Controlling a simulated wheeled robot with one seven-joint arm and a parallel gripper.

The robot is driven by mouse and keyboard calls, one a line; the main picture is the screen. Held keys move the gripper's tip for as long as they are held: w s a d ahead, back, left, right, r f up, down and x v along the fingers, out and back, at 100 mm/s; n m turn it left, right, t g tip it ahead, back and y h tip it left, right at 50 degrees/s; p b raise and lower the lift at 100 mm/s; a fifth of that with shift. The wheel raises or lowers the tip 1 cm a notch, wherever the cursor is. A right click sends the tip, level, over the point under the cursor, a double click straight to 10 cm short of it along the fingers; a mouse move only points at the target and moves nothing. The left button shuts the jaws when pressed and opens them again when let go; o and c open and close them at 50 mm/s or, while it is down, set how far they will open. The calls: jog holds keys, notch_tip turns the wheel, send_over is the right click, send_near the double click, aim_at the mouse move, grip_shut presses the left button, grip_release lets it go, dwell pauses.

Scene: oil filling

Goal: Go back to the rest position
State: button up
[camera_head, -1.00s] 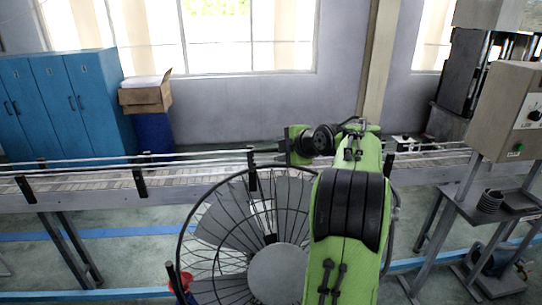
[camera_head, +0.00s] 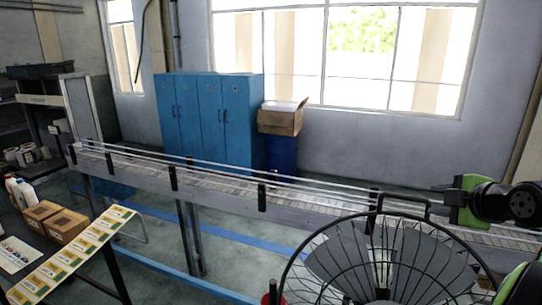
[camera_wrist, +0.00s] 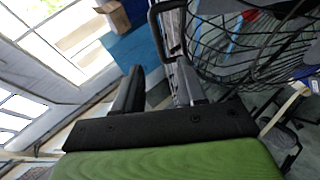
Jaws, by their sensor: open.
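My gripper (camera_head: 437,188) is at the right of the head view, above the conveyor's near side, with its dark fingers pointing left. The green arm behind it is cut off by the right edge. In the wrist view my gripper (camera_wrist: 158,88) shows two dark fingers apart, with nothing between them. A black loop handle (camera_wrist: 165,12) shows just beyond the fingers there. A round black wire frame with grey panels (camera_head: 385,262) stands below and left of the gripper in the head view; its wires (camera_wrist: 240,45) also show in the wrist view.
A long conveyor (camera_head: 215,185) crosses the head view. Blue lockers (camera_head: 210,115), a blue barrel (camera_head: 281,153) and an open cardboard box (camera_head: 281,119) stand behind it. At lower left are brown boxes (camera_head: 55,220), white bottles (camera_head: 22,192) and a slanted rack of yellow-labelled cards (camera_head: 75,255).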

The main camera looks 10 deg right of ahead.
jog(key=s+a+f+m+g+y, duration=0.15)
jog(key=a+m, duration=0.45)
jog(key=a, duration=1.5)
jog(key=s+a+f+m+g, duration=0.2)
jog(key=s+a+f, duration=0.3)
jog(key=s, duration=0.4)
jog(key=s+a+f+m+g+b, duration=0.1)
jog(key=s+a+f+m+g, duration=0.1)
jog(key=s+a+f+m, duration=0.3)
jog(key=s+a+f, duration=0.1)
jog(key=s+f, duration=0.2)
jog(key=s, duration=0.1)
jog(key=shift+s+a+f+g, duration=0.2)
jog(key=shift+a+f+g, duration=0.05)
jog(key=shift+g, duration=0.1)
